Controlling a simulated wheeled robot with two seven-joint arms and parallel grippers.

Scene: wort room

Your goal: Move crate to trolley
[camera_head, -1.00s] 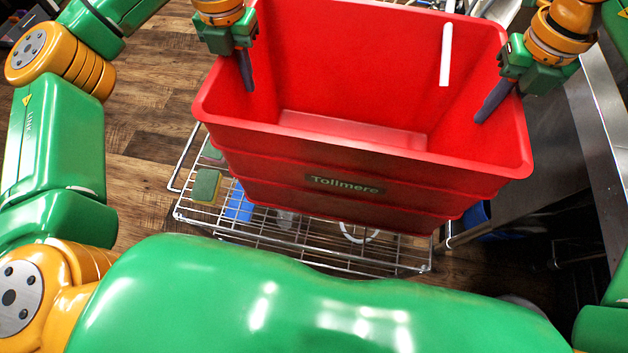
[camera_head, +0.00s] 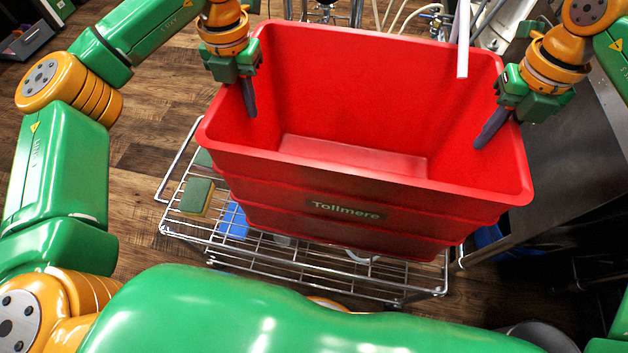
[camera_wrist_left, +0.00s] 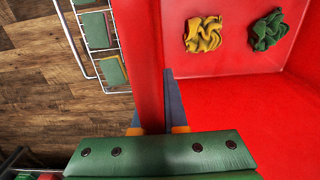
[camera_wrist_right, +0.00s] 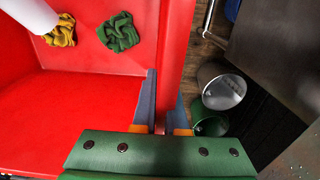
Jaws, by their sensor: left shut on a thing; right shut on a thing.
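The red crate (camera_head: 345,185), labelled Tollmere, is held roughly upright between my grippers. My left gripper (camera_head: 246,98) is shut on its left wall, with one finger inside; the left wrist view shows the wall between the fingers (camera_wrist_left: 155,100). My right gripper (camera_head: 494,128) is shut on the right wall, also seen in the right wrist view (camera_wrist_right: 165,105). The wire trolley (camera_head: 176,228) is below the crate, showing to its left and on the near side. I cannot tell the gap between them. A yellow cloth (camera_wrist_left: 202,34) and a green cloth (camera_wrist_left: 269,30) lie in the crate.
A sponge (camera_head: 197,197) and a blue thing (camera_head: 233,221) are on the trolley. A white bar (camera_head: 463,40) overlaps the crate's back right. Steel equipment (camera_head: 570,150) stands close on the right. Buckets (camera_wrist_right: 221,88) are on the floor there. Open wooden floor (camera_head: 150,130) is on the left.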

